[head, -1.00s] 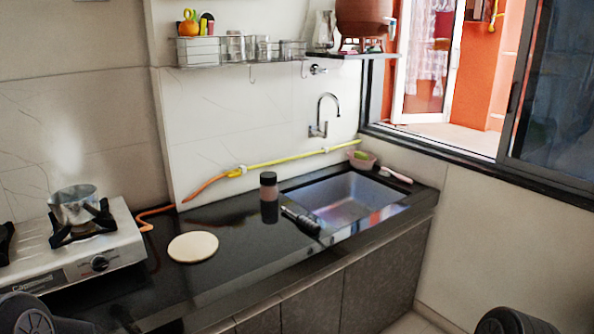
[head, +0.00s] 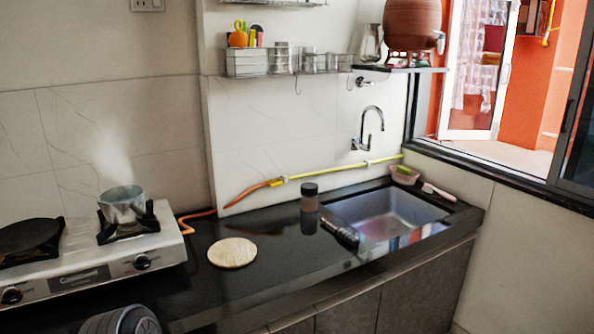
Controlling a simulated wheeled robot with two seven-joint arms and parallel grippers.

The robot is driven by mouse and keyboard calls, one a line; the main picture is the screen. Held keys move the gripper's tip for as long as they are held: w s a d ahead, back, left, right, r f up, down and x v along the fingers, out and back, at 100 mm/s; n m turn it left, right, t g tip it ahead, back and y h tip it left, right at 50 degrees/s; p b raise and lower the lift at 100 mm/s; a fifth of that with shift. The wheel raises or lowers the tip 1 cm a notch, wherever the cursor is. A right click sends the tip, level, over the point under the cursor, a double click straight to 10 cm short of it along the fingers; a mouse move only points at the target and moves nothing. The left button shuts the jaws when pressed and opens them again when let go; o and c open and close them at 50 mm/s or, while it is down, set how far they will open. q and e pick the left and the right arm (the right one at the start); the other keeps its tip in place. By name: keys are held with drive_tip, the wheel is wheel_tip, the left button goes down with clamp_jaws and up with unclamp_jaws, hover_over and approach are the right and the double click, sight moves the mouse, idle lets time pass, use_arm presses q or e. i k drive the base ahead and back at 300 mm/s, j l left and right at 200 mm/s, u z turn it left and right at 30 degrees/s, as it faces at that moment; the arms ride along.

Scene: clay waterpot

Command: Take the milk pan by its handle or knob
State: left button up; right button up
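The milk pan (head: 122,206) is a small silver metal pan on the right burner of the gas stove (head: 165,246), at the left of the head view. Pale steam rises above it. A dark shape at its right side may be its handle or part of the burner's support; I cannot tell which. A dark rounded part of my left arm shows at the bottom left, in front of the counter and apart from the pan. Neither gripper's fingers are in view.
A flat black pan (head: 28,236) sits on the left burner. A round pale board (head: 232,252) lies on the black counter (head: 205,291). A dark-lidded jar (head: 310,196) stands beside the sink (head: 388,215). An orange hose (head: 240,196) runs behind the stove along the wall.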

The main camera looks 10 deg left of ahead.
sight(131, 207)
drive_tip(key=u, duration=1.25)
